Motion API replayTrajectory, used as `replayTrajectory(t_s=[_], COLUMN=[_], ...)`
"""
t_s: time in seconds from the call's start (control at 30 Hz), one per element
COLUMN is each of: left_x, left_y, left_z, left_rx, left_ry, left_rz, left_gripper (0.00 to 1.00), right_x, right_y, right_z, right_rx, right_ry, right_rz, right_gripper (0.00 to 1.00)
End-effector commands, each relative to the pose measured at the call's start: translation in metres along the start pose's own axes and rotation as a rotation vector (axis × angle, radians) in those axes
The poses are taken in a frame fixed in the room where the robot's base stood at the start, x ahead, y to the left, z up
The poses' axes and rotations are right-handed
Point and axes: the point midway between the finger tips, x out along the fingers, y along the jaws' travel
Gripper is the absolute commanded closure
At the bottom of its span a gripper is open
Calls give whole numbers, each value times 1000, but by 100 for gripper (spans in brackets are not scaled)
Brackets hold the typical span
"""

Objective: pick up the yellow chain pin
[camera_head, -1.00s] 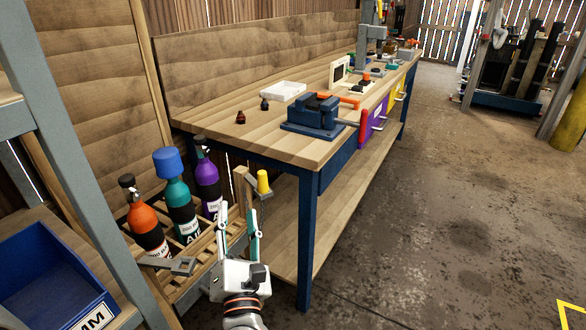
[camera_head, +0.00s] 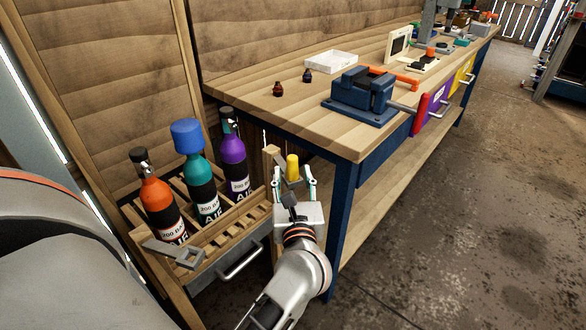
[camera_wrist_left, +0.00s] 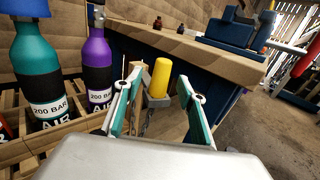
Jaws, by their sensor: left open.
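The yellow chain pin (camera_head: 292,168) stands upright at the end of a grey metal bracket, beside a wooden post between the bottle rack and the workbench. It also shows in the left wrist view (camera_wrist_left: 160,77), standing between and beyond the fingers. My left gripper (camera_head: 306,180) is open and empty, just in front of the pin, with its fingers pointing toward it. In the left wrist view the gripper (camera_wrist_left: 156,98) has one finger on each side of the pin, and no contact shows. My right gripper is not in view.
A wooden rack (camera_head: 245,228) holds orange, teal (camera_head: 199,178) and purple gas bottles left of the pin. The workbench (camera_head: 350,150) with a blue vise (camera_head: 358,97) stands close on the right. A loose grey bracket (camera_head: 175,254) sticks out from the rack's left side. Open floor lies at right.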

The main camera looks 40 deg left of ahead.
Motion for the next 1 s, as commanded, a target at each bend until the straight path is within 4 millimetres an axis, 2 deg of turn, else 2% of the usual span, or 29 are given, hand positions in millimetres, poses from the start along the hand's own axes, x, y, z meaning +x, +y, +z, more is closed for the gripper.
replayTrajectory(t_s=[0.1, 0.23, 0.57, 0.73, 1.0], left_x=[20, 36, 43, 43, 42], left_y=[-1, -2, -2, -2, -2], left_z=[3, 2, 1, 1, 2], left_rx=[0, 2, 1, 1, 1], left_ry=[-4, -3, -2, -1, -2], left_rz=[2, 1, 1, 1, 0], left_gripper=[60, 60, 60, 100, 100], right_x=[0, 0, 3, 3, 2], right_y=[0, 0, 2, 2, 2], right_z=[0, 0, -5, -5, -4], right_rx=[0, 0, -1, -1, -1], right_ry=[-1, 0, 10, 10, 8], right_rz=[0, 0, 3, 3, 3], right_gripper=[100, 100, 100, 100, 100])
